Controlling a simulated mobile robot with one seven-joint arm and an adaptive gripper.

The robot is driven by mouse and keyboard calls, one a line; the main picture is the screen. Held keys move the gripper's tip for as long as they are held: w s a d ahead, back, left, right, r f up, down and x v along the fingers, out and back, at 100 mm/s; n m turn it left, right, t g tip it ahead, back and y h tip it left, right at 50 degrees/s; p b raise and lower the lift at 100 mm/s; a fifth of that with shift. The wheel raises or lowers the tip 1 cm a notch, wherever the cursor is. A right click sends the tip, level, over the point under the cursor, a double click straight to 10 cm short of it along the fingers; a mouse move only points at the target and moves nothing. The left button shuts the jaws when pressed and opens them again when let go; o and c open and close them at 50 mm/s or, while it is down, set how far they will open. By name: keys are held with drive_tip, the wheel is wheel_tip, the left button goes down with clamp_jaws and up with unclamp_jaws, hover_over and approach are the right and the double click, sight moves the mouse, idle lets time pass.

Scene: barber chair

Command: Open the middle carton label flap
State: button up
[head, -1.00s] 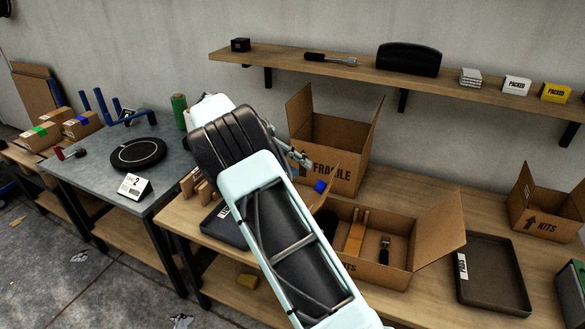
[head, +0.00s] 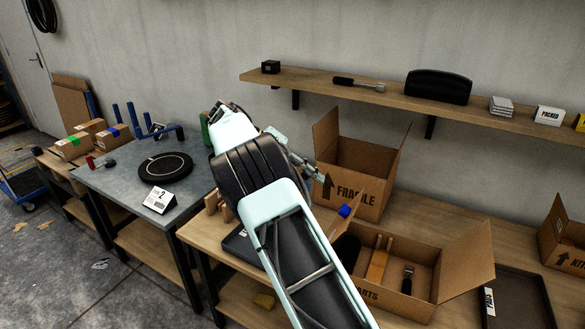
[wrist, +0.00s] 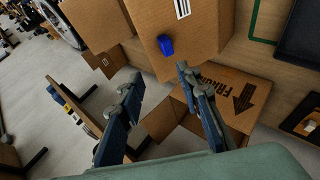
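The middle carton (head: 455,270), marked PARTS, stands on the wooden bench with its right flap tilted outward. A blue tab (head: 344,211) shows at its back left, by my arm. In the wrist view the blue tab (wrist: 165,45) sits on a brown cardboard panel (wrist: 205,35) with a white barcode label (wrist: 182,9), which looks like the flap. My gripper (wrist: 160,78) is open and empty, its fingertips just short of the blue tab and apart from it. In the head view my gripper (head: 308,170) is beside the FRAGILE carton. My arm hides the PARTS carton's left side.
The FRAGILE carton (head: 365,192) stands open close behind the blue tab. A KITS carton (head: 571,240) and a dark tray (head: 520,300) are at the right. A wall shelf (head: 450,107) runs above. A grey table (head: 110,185) with a black disc (head: 165,168) is at the left.

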drive_tip(key=v, duration=0.7)
drive_tip(key=shift+a+r, duration=0.2)
drive_tip(key=shift+a, duration=0.05)
